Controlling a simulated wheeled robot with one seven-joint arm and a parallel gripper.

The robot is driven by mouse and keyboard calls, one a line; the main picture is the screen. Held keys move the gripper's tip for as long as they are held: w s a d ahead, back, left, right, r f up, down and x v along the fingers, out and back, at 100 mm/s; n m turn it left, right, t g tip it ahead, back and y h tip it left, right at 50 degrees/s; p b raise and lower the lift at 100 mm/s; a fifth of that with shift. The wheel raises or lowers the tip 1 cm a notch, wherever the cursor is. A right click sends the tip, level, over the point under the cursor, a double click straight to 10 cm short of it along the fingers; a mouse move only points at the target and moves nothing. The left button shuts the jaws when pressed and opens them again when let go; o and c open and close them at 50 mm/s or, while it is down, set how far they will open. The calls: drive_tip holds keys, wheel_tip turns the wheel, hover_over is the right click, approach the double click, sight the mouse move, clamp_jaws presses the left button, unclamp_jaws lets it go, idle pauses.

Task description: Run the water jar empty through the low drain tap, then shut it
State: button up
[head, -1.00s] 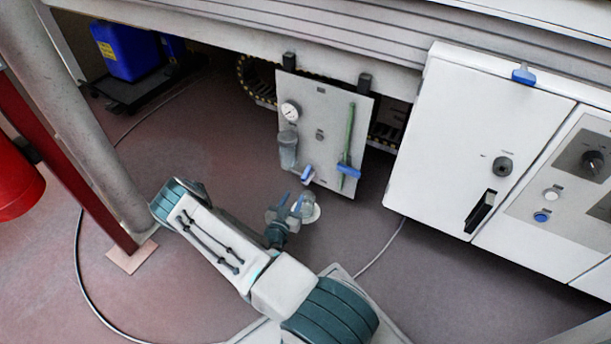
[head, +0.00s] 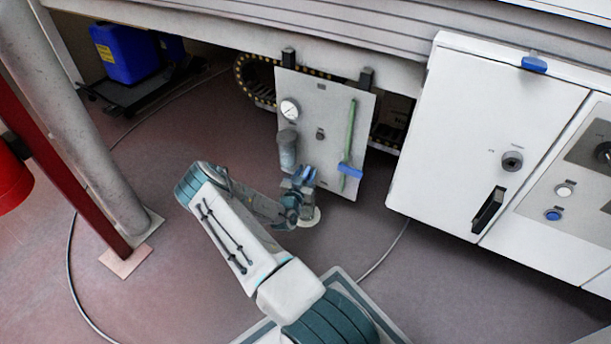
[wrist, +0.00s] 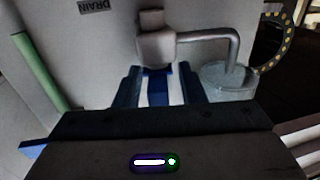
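The water jar (head: 287,148), a grey translucent cup, is fixed low on the left of the upright panel (head: 342,115). In the wrist view the jar (wrist: 228,82) shows at the right, joined by a bent pipe to the grey tap body (wrist: 156,45). A DRAIN label (wrist: 97,6) is near it. The tap's blue lever (wrist: 157,86) lies between the fingers of my gripper (wrist: 160,92), with pale gaps on both sides. In the head view my gripper (head: 303,180) is at the panel's lower edge and hides the tap. The water level is not readable.
A green rod with a blue handle (head: 348,169) is right of the tap on the panel. A pressure gauge (head: 289,109) is above the jar. A white cabinet (head: 470,140) stands right; a pillar (head: 85,120) stands left.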

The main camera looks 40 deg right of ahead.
clamp_jaws()
drive_tip(key=shift+n+t, duration=0.3)
drive_tip(key=shift+t, duration=0.1)
drive_tip(key=n+t+y+p, duration=0.2)
drive_tip(key=t+y, duration=0.1)
drive_tip(key=shift+s+d+r+n+p, duration=0.1)
drive_tip(key=shift+s+r+n+p, duration=0.05)
drive_tip(key=shift+n+p, duration=0.2)
drive_tip(key=n+t+y+p, duration=0.2)
drive_tip(key=n+t+y, duration=0.1)
drive_tip(key=y, duration=0.1)
drive_tip(key=shift+n+y, duration=0.25)
drive_tip(key=shift+y, duration=0.15)
drive_tip(key=n+y, duration=0.1)
drive_tip(key=y, duration=0.1)
drive_tip(key=n+t+y+p, duration=0.1)
drive_tip(key=n+y, duration=0.1)
drive_tip(key=y, duration=0.1)
drive_tip(key=shift+t+y, duration=0.3)
drive_tip(key=shift+n+y, duration=1.7)
drive_tip(key=shift+y, duration=0.8)
